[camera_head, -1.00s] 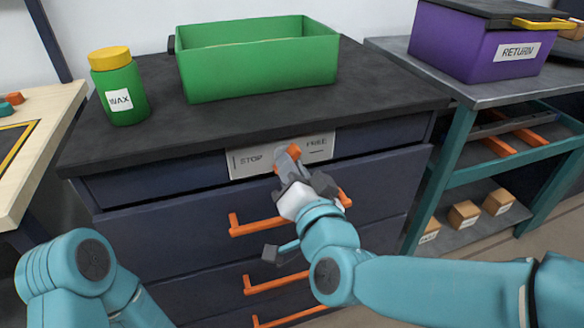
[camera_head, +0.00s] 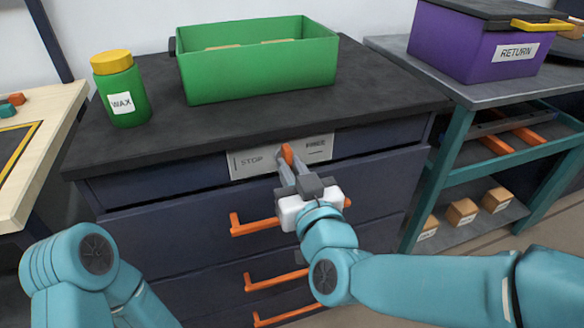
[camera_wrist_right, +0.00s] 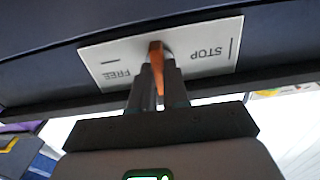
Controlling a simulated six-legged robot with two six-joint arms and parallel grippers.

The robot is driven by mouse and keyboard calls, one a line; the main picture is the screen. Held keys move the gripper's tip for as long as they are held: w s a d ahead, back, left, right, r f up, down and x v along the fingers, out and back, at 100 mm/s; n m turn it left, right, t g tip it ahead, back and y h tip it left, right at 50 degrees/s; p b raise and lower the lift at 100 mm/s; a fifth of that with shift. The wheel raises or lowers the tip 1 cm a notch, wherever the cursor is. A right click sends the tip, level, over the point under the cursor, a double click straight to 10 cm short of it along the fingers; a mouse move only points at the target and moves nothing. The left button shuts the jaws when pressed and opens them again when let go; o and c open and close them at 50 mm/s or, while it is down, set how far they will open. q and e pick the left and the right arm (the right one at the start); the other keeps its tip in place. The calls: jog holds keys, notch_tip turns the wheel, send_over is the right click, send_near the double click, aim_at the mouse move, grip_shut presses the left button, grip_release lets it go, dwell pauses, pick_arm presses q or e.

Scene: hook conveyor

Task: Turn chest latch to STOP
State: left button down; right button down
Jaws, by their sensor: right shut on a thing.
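The orange latch (camera_head: 287,153) is on the white label plate (camera_head: 250,163) at the top front of the dark chest (camera_head: 140,185). It stands about upright between the words STOP at left and FREE at right. My right gripper (camera_head: 285,165) is shut on the latch, one finger on each side. In the right wrist view, the latch (camera_wrist_right: 157,55) sits between the fingertips (camera_wrist_right: 156,72), and the plate (camera_wrist_right: 205,58) appears upside down with STOP at right. My left arm shows at lower left in the head view, but its gripper is out of sight.
Orange drawer handles (camera_head: 255,228) stick out below my right gripper. On the chest top stand a green bin (camera_head: 260,75) and a green WAX jar (camera_head: 122,92). A purple RETURN box (camera_head: 475,45) is on the shelf unit at right. A pale table (camera_head: 45,140) is at left.

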jog(key=shift+w+r, duration=0.1)
jog(key=shift+r, duration=0.15)
jog(key=c, duration=1.1)
grip_release()
jog(key=shift+f, duration=0.1)
jog(key=shift+f, duration=0.15)
